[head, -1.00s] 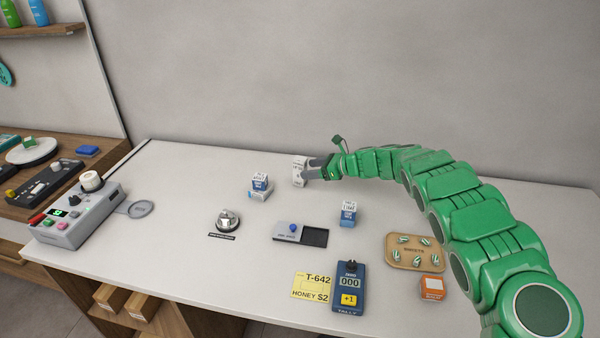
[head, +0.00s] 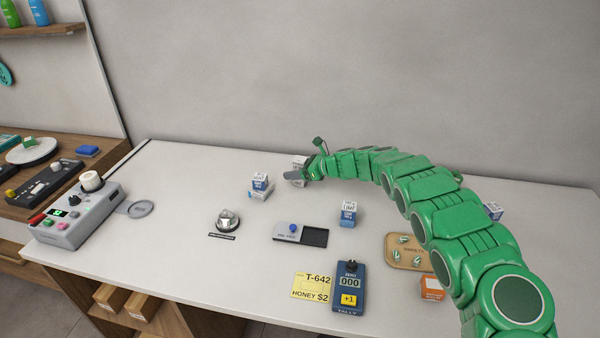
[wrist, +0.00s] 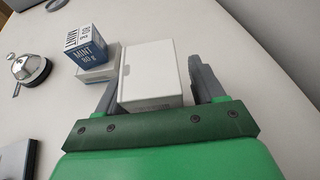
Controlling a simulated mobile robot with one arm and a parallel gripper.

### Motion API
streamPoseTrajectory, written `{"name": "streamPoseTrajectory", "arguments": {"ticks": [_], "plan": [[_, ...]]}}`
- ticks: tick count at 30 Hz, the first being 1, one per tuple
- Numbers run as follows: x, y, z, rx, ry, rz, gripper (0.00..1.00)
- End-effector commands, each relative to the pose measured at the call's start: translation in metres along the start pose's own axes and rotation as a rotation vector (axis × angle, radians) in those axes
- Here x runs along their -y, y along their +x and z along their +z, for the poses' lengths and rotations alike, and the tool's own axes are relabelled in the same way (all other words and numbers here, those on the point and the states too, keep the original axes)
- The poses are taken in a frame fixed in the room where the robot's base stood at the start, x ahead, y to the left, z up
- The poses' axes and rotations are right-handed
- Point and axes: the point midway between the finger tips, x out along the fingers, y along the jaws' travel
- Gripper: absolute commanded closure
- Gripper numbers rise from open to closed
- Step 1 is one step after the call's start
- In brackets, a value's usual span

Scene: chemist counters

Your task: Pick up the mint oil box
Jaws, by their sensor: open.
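My gripper (head: 296,176) is open at the back of the counter, with its fingers on either side of a white box (head: 299,160). In the wrist view this box (wrist: 151,75) stands between the fingers (wrist: 154,72), showing plain white faces; I cannot read a name on it. In the head view this blue and white box (head: 260,180) is left of the gripper. I cannot tell which is the mint oil box.
A bell (head: 228,219), a small device with a blue knob (head: 293,228) and another blue and white box (head: 348,216) stand nearer the front. A tally counter (head: 348,290), a yellow card (head: 312,285) and a sweets tray (head: 393,260) are further forward. The back left counter is clear.

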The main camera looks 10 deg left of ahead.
Motion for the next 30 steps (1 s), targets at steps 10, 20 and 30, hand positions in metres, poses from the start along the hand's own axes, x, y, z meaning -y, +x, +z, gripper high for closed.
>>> {"name": "streamPoseTrajectory", "arguments": {"ticks": [10,20,30], "plan": [[0.0,0.0,0.0,0.0,0.0,0.001,0.81],[0.0,-0.001,0.001,0.0,0.0,0.001,0.88],[-0.002,-0.015,0.031,-0.001,-0.002,0.001,0.88]]}}
